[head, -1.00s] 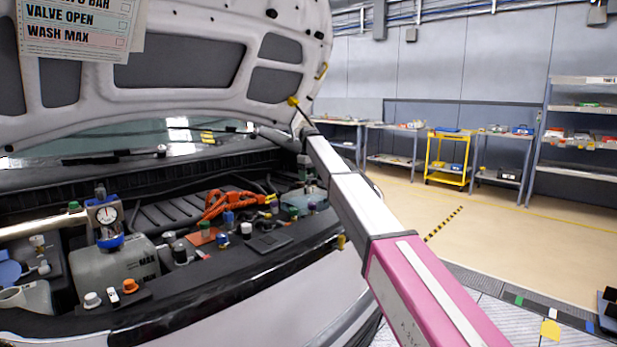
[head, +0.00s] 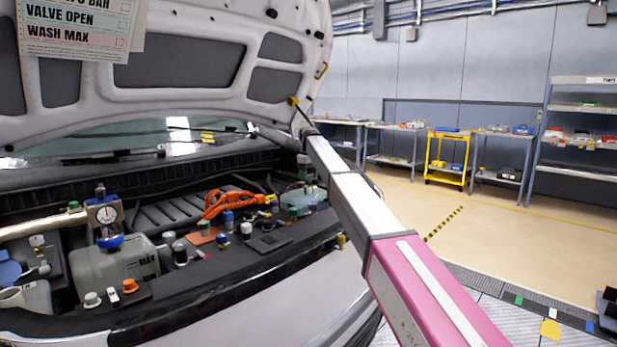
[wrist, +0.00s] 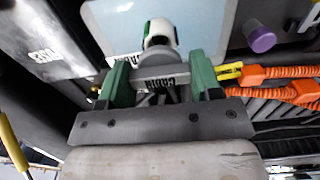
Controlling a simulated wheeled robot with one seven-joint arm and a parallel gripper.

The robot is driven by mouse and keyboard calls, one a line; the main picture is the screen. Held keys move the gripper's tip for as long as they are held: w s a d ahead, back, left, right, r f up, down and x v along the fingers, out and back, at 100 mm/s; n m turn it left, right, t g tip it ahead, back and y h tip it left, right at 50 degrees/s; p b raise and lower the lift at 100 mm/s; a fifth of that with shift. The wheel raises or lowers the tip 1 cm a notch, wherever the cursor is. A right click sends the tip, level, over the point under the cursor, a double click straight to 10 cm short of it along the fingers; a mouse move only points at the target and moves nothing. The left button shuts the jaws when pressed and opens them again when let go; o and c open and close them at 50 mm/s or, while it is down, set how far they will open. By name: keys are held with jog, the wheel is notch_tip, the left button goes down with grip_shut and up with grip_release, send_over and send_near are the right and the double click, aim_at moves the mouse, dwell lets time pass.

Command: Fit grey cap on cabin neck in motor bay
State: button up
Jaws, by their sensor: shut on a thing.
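In the wrist view my gripper (wrist: 163,85) has its two green fingers closed on a grey piece, the grey cap (wrist: 160,72), which spans between them. Just beyond it, a white neck or fitting with green and black parts (wrist: 160,33) rises from a pale blue tank (wrist: 112,28). Lettering below the cap is partly hidden and hard to read. I cannot tell whether the cap touches any neck. In the head view my gripper (head: 309,184) is small, low over the far right of the motor bay, and its grip is unclear there.
A purple cap (wrist: 260,38) stands to the right in the wrist view, near orange cables (wrist: 280,72). The raised bonnet (head: 190,65) hangs above.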

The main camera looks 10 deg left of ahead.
jog(key=shift+f, duration=1.4)
jog(key=o, duration=1.1)
jog(key=shift+c, duration=0.2)
notch_tip(320, 180, up, 11)
jog(key=shift+f, duration=0.15)
